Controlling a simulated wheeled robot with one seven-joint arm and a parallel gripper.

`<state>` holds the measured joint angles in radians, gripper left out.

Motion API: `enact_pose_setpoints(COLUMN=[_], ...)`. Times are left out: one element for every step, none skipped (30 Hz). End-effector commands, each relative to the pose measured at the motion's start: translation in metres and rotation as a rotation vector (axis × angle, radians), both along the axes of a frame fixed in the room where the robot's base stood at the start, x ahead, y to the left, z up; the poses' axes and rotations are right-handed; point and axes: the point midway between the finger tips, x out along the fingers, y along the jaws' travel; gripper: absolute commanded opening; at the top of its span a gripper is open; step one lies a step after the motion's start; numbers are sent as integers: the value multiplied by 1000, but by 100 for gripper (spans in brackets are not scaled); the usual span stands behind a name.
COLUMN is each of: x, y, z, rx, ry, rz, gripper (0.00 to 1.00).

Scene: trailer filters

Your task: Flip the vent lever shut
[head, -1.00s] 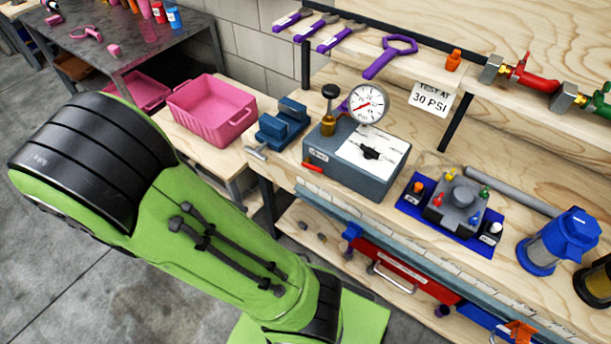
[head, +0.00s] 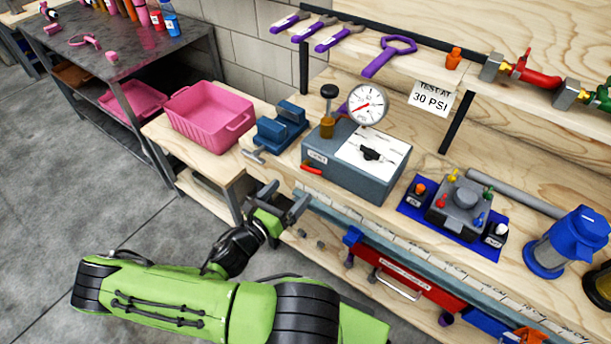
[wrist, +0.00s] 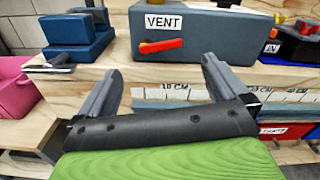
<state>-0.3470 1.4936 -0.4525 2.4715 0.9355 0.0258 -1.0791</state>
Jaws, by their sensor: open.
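The vent lever (head: 312,169) is a small red handle low on the front face of the grey-blue test box (head: 370,178). In the wrist view the red lever (wrist: 161,46) lies nearly level, its right end slightly higher, under a white VENT label (wrist: 164,22). My gripper (head: 286,197) is open and empty at the front edge of the bench, below and in front of the lever. In the wrist view the fingers of my gripper (wrist: 160,72) are spread to either side, with the lever beyond them and between them. They are apart from it.
A blue vise-like block (head: 280,128) stands left of the box, and a pink bin (head: 205,122) is farther left. A pressure gauge (head: 368,104) rises behind the box. A ruler strip (head: 400,232) runs along the bench edge. A blue tray with fittings (head: 455,215) is to the right.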

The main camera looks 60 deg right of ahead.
Motion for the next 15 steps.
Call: enact_pose_setpoints(x=[-4,-5,-7,-8,-9,-10,-11,-11,-12,-12,-13,-13,-13,-13,-13], y=[-13,-21,-30,-38,-44,-53,-59,-64,-69,-73,-76,-78,-80,-81,-82], z=[-1,-2,-2,-2,-2,-1,-1,-1,-1,-1,-1,-1,-1,-1,0], rx=[-2,-2,-2,-2,-1,-2,-1,0,0,0,1,0,1,1,1], ry=[0,-1,-1,-2,-2,-3,-2,-3,-2,-2,-3,-3,-2,-2,-1], rz=[-7,-8,-7,-7,-6,-5,-5,-4,-3,-3,-3,-1,0,0,0], gripper=[100,100,100,100,100,100,100,100,100,100,100,100,100,100,100])
